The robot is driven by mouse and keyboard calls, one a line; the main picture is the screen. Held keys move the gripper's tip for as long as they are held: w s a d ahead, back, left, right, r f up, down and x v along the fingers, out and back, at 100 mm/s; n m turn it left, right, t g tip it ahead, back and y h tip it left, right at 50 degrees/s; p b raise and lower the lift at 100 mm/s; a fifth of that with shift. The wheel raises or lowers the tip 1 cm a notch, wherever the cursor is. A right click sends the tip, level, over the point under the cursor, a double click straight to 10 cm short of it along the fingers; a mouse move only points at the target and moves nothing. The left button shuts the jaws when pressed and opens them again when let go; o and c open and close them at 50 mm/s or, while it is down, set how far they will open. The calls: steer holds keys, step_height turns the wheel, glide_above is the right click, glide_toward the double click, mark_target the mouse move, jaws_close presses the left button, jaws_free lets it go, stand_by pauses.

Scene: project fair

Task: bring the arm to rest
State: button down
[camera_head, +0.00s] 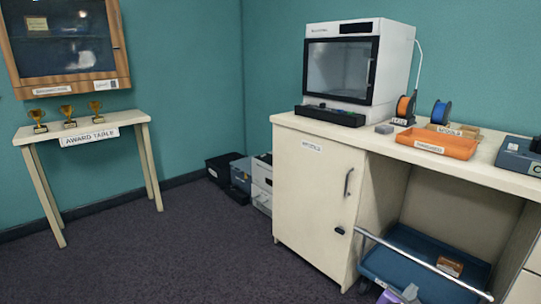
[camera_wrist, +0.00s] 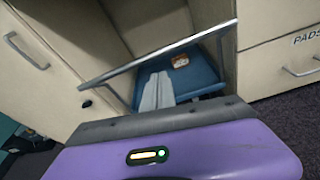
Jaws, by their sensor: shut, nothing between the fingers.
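My gripper (camera_wrist: 158,77) shows in the wrist view as two pale grey fingers lying side by side, shut and empty. The purple body below them is mine. In the head view only a small part of my gripper (camera_head: 411,291) shows at the bottom edge, in front of the blue cart. The fingers point toward the cart's blue tray (camera_wrist: 203,76); I cannot tell how far apart they are. The rest of my arm is mostly out of view.
The blue cart (camera_head: 401,262) with a metal handle (camera_head: 425,264) stands under the counter (camera_head: 474,174), beside a closed cabinet (camera_head: 314,196). A small orange-brown box (camera_head: 449,266) lies in it. A printer (camera_head: 356,65) stands above. Carpet (camera_head: 165,252) is clear toward the award table (camera_head: 82,129).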

steer(key=w+a+r+m+t+y, duration=0.2)
steer(key=a+m+y, duration=0.1)
steer(key=a+m, duration=0.2)
steer(key=s+a+f+m+t+y, duration=0.1)
steer(key=s+a+m+t+y, duration=0.4)
steer(key=s+a+m, duration=0.85)
steer(key=s+a+r+m+g+y, duration=0.1)
steer(key=s+a+r+m, duration=0.2)
steer(key=s, duration=1)
steer(key=s+a+r+y, duration=0.2)
steer(key=s+r, duration=0.4)
steer(key=s, duration=0.7)
steer(key=s+a+r+m+g+y, duration=0.1)
steer(key=s+a+r+m, duration=0.2)
steer(key=s, duration=1)
step_height(320, 180, up, 22)
steer(key=p, duration=2.1)
steer(key=shift+w+n+p, duration=0.3)
steer(key=shift+w+n, duration=0.1)
steer(key=shift+n, duration=0.05)
